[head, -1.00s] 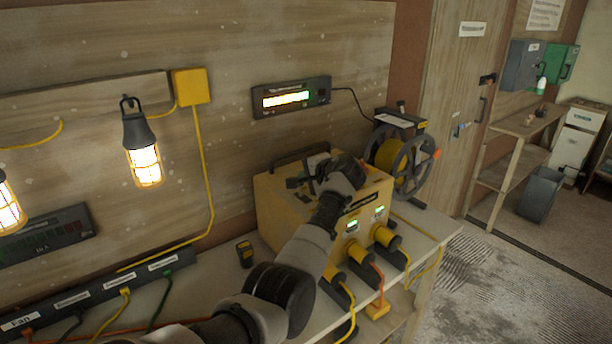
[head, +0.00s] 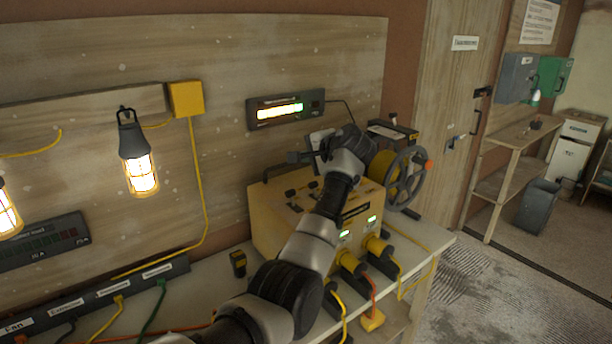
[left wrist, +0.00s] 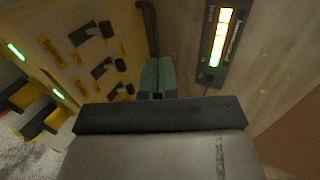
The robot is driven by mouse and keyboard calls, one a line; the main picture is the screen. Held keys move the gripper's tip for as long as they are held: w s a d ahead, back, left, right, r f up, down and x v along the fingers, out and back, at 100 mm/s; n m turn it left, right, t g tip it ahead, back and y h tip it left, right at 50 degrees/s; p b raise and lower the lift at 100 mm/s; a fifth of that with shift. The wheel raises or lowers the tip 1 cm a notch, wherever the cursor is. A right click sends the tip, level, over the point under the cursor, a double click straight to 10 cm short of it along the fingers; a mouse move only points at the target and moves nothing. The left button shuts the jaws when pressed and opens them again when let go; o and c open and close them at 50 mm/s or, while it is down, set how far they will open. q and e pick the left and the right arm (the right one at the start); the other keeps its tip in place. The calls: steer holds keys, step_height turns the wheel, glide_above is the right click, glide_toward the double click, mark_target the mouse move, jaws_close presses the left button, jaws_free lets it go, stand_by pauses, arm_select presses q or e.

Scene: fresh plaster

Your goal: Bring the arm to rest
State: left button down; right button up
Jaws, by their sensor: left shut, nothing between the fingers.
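My left arm (head: 305,245) reaches in from the bottom of the head view, over the bench. Its gripper (head: 306,157) is above the yellow power box (head: 268,222), in front of the wall, and looks apart from the box. In the left wrist view the fingers of my left gripper (left wrist: 158,78) are together with nothing between them. That view also shows the box's panel with black switches (left wrist: 103,67) at the left and the lit wall display (left wrist: 222,40) at the upper right. My right gripper is in neither view.
A cable reel (head: 405,180) stands just right of the gripper. Plugs with cables (head: 378,246) stick out of the box's front. A lit caged lamp (head: 138,165) hangs at the left. A labelled socket strip (head: 95,300) runs along the bench. Open floor (head: 490,295) lies at the right.

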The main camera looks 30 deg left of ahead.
arm_select(q)
steer(key=shift+s+d+r, duration=0.1)
steer(key=shift+d+r, duration=0.2)
steer(key=shift+r, duration=0.2)
steer(key=shift+s+d+r, duration=0.1)
steer(key=shift+d+r, duration=0.2)
steer(key=shift+r, duration=0.2)
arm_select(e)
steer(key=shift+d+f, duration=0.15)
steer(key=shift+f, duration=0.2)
arm_select(q)
steer(key=shift+d, duration=0.1)
